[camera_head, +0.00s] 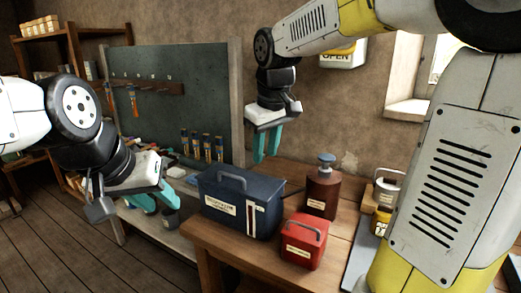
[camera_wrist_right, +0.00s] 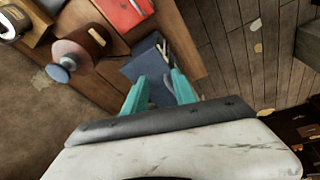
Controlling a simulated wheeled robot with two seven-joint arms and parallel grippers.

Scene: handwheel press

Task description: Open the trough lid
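A dark blue box (camera_head: 226,212) with a grey handle on its top and a white label stands on the wooden table; its top looks closed. I cannot tell for sure that it is the trough. My right gripper (camera_head: 266,158) hangs above and behind the box, fingers down, open and empty. In the right wrist view the blue box (camera_wrist_right: 148,68) lies beyond the two spread teal fingers (camera_wrist_right: 158,88), apart from them. My left gripper (camera_head: 163,204) is left of the box, away from it, with its teal fingers apart and nothing seen between them.
A red box (camera_head: 304,243) with a handle and a brown pump bottle (camera_head: 322,192) stand close to the right of the blue box. A tool board (camera_head: 175,100) and a lower bench with tools are behind left. My right arm covers the right side.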

